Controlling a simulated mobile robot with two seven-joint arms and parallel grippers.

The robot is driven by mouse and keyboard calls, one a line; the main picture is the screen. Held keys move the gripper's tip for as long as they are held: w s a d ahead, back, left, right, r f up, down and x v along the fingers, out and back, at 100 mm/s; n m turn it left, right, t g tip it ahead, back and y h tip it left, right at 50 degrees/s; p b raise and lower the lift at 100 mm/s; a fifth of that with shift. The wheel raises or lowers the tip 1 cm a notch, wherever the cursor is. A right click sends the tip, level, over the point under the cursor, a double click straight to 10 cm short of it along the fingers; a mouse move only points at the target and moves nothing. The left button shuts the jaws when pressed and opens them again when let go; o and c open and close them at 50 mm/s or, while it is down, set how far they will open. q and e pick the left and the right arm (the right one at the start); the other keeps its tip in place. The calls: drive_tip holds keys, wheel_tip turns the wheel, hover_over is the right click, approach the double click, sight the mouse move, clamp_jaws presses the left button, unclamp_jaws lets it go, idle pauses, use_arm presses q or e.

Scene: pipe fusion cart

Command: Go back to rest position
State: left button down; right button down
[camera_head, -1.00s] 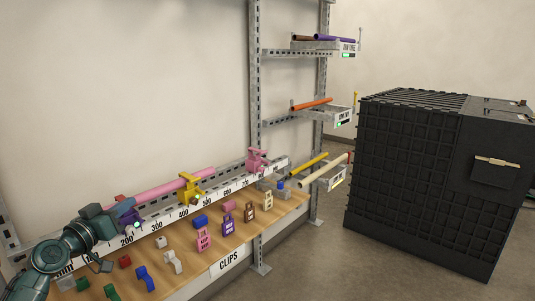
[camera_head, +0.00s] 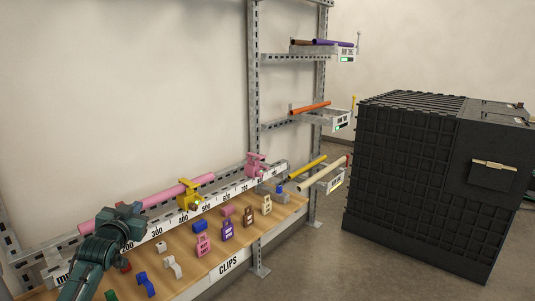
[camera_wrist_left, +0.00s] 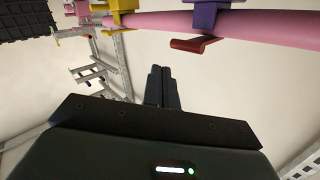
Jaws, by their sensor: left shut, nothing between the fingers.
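My left gripper (camera_head: 128,212) is in front of the left end of the pink pipe (camera_head: 160,197) and hides part of it. In the left wrist view its two dark fingers (camera_wrist_left: 161,88) are together with nothing between them, apart from the pipe (camera_wrist_left: 260,28). That view shows a purple clamp (camera_wrist_left: 205,14) with a red handle (camera_wrist_left: 190,44) on the pipe; my arm hides this clamp in the head view. A yellow clamp (camera_head: 188,197) holds the pipe farther right, and a pink clamp (camera_head: 256,164) stands near the rail's far end. My right gripper is out of view.
The numbered rail (camera_head: 219,197) runs behind a wooden shelf (camera_head: 190,255) with several coloured clips and tags. Racks with coloured pipes (camera_head: 312,107) stand at the back. A large black box (camera_head: 405,175) is at right, with open floor before it.

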use_arm(q)
drive_tip(key=s+d+f+m+g+h, duration=0.1)
drive_tip(key=s+d+f+g, duration=0.1)
drive_tip(key=s+d+f, duration=0.6)
drive_tip(key=s+d+f+m+g+h, duration=0.15)
drive_tip(key=s+d+f, duration=0.25)
drive_tip(key=s+f, duration=0.7)
drive_tip(key=s+d+f+g, duration=0.1)
drive_tip(key=s+d+f, duration=0.1)
drive_tip(key=s, duration=0.5)
drive_tip(key=s+d+f+n+g+h, duration=0.1)
drive_tip(key=s+d+f, duration=0.1)
drive_tip(key=s, duration=0.4)
drive_tip(key=s+d+f+g+h, duration=0.1)
drive_tip(key=s+d+f, duration=0.2)
drive_tip(key=s, duration=0.4)
drive_tip(key=shift+s+d+n, duration=0.3)
drive_tip(key=shift+d+n, duration=0.05)
drive_tip(key=shift+d, duration=0.5)
